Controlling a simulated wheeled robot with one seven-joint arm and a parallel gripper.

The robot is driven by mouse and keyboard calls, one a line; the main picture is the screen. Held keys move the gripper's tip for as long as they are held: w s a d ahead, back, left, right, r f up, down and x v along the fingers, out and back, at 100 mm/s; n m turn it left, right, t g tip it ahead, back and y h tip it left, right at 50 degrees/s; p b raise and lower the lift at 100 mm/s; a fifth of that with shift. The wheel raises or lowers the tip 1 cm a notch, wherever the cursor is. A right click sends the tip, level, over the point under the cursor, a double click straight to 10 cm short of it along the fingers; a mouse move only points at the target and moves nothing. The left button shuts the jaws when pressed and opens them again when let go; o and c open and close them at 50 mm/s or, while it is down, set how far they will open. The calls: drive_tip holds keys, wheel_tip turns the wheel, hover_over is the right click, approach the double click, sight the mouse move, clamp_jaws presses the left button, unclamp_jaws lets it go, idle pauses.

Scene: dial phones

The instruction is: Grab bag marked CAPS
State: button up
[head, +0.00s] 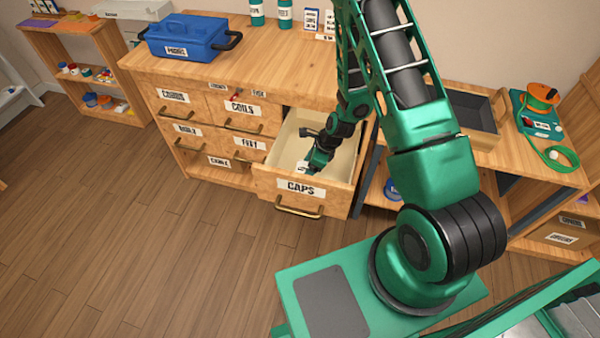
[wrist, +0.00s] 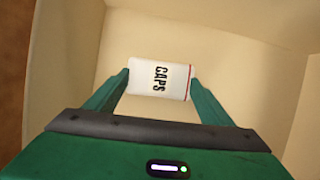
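The bag marked CAPS (wrist: 158,80) is a small white packet with black lettering and a red edge at its right. It lies in the open drawer labelled CAPS (head: 300,187). In the wrist view it sits between the two green fingers of my gripper (wrist: 159,82). The fingers stand at its left and right sides, close to or touching it; I cannot tell whether they press on it. In the head view my gripper (head: 308,170) is down inside the drawer, and only a small white patch of the bag shows there.
The drawer's cream walls (wrist: 60,60) surround my gripper. A blue case (head: 193,37) and green bottles (head: 257,12) stand on the cabinet top. Closed drawers, including COILS (head: 242,108), are at the left. A grey tray (head: 470,115) is on the right bench. The floor at left is clear.

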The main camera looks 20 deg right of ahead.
drive_tip(key=shift+c, duration=0.8)
drive_tip(key=shift+r, duration=0.1)
